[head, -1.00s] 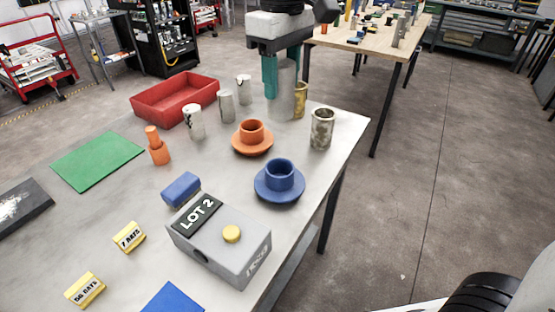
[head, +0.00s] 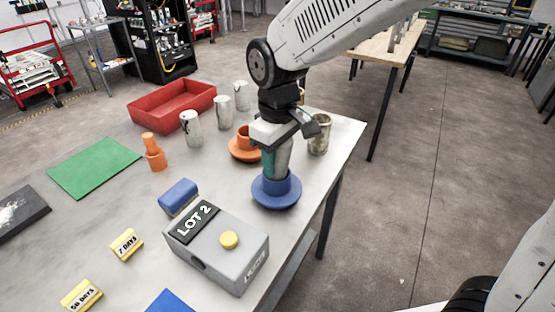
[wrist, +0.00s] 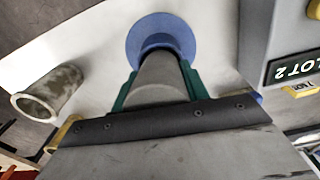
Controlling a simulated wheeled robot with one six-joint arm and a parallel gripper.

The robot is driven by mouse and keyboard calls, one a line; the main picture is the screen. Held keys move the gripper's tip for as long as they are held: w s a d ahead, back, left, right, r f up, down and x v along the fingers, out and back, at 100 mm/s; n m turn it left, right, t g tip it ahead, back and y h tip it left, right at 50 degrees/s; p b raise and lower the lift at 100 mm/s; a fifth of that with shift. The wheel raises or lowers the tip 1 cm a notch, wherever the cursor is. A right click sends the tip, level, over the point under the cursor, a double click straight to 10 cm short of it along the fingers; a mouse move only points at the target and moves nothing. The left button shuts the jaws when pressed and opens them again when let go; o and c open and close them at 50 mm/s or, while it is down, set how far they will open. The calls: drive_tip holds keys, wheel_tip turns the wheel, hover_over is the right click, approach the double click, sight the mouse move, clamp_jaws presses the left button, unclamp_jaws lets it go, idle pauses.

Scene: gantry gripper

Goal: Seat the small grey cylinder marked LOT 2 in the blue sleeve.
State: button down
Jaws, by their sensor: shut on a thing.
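My gripper (head: 277,164) has teal fingers shut on a plain grey cylinder (head: 284,157), held upright over the blue sleeve (head: 277,196). The cylinder's lower end meets the sleeve's mouth in the head view; I cannot tell how far inside it is. In the wrist view the cylinder (wrist: 160,72) lies between the fingers and points at the blue sleeve's round flange (wrist: 147,29), hiding most of its middle. No marking on the cylinder is readable. A LOT 2 plate (head: 195,222) sits on a grey box (head: 222,250) in front of the sleeve.
An orange sleeve (head: 243,148) stands just behind the blue one. A tarnished metal cup (head: 319,137) is to its right, near the table edge. Several grey cylinders, including one at the left (head: 191,128), stand near a red tray (head: 150,112).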

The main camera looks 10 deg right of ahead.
drive_tip(key=shift+s+f, duration=0.25)
drive_tip(key=shift+f, duration=0.3)
drive_tip(key=c, duration=0.7)
unclamp_jaws()
drive_tip(key=shift+d, duration=0.1)
drive_tip(key=shift+r, duration=0.1)
drive_tip(key=shift+o, duration=0.2)
drive_tip(key=r, duration=1.1)
drive_tip(key=shift+w+r, duration=0.2)
drive_tip(key=shift+w, duration=0.05)
drive_tip(key=shift+r, duration=0.1)
drive_tip(key=shift+s+d+f+m+g+y, duration=0.1)
drive_tip(key=shift+d+f+m+g+y, duration=0.1)
drive_tip(key=shift+d+m+y, duration=0.25)
drive_tip(key=shift+d+f+m+g+y, duration=0.2)
drive_tip(key=shift+d+m, duration=0.15)
drive_tip(key=shift+d, duration=0.25)
drive_tip(key=shift+s+f, duration=0.1)
drive_tip(key=shift+f, duration=0.1)
drive_tip(key=shift+s+a+f, duration=0.15)
drive_tip(key=shift+f, duration=1.75)
drive_tip(key=shift+s+a+f, duration=0.1)
drive_tip(key=shift+a+f, duration=0.05)
drive_tip(key=shift+f, duration=1.7)
